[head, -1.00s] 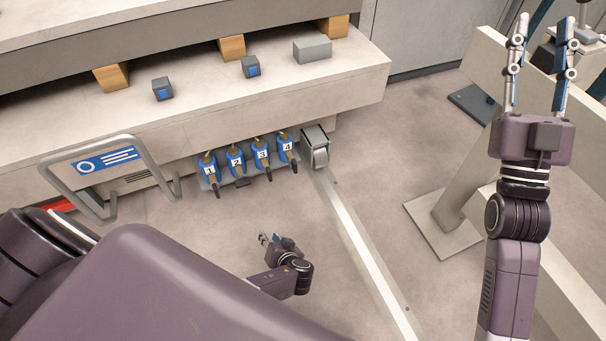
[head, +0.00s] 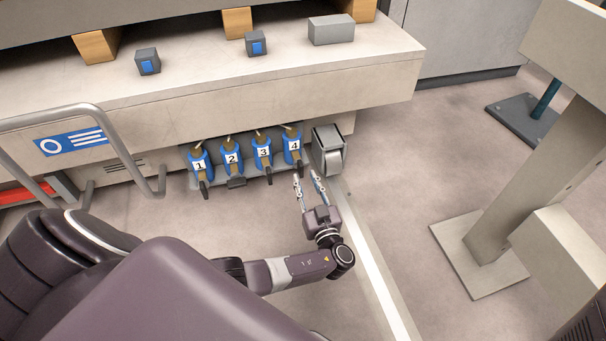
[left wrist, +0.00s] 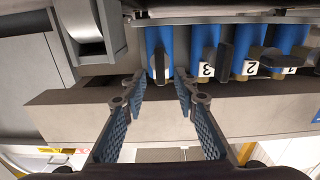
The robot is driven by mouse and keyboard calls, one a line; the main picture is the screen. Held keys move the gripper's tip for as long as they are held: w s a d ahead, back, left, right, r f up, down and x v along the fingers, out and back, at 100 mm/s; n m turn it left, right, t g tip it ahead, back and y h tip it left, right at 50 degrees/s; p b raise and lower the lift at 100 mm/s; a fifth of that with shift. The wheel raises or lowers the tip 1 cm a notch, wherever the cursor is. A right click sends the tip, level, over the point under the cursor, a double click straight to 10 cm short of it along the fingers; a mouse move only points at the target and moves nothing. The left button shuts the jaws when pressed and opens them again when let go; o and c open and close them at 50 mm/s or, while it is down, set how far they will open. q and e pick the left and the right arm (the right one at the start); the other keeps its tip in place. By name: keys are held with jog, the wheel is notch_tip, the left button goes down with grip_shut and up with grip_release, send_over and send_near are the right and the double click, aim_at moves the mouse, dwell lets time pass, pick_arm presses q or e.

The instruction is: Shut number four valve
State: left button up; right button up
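The number four valve (head: 293,147) is the rightmost of a row of blue valves with white number labels, low under the machine's ledge. Its dark handle (head: 300,170) points down and outward. In the left wrist view the number four valve (left wrist: 157,40) is ahead of the fingers, its handle (left wrist: 161,68) lying between them. My left gripper (head: 306,178) is open just in front of this valve; in the left wrist view the gripper (left wrist: 160,84) has a finger on each side of the handle, with gaps. My right gripper is out of view.
Valves one (head: 198,160), two (head: 232,153) and three (head: 263,150) stand to the left. Valve two's handle looks turned crosswise. A grey pedal-like box (head: 328,150) is close on the right.

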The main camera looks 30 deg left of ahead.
aim_at(302, 172)
pick_arm(q)
jog(key=shift+b+x, duration=0.45)
jog(key=shift+x, duration=1.55)
jog(key=shift+f, duration=0.1)
grip_shut()
